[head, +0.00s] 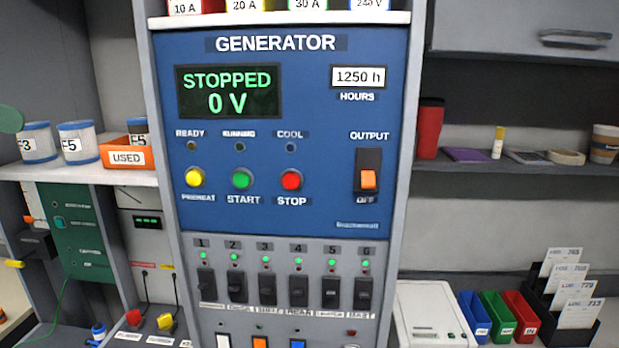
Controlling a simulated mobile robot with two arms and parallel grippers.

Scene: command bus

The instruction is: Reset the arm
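Neither of my grippers shows in the head view, and no part of my arms can be made out for sure. A blue generator panel (300,205) stands straight ahead. Its display (228,91) reads STOPPED and 0 V. Below are a yellow PREHEAT button (194,178), a green START button (241,179) and a red STOP button (291,180). An orange OUTPUT switch (368,180) is at OFF. A row of numbered black switches (298,290) sits below, with green lights above them.
On the left, a shelf (60,172) holds white-and-blue canisters (77,143) and an orange USED bin (127,156). On the right are a shelf with a red container (429,128), coloured bins (496,315) and a card rack (568,300). A cabinet (520,38) hangs above.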

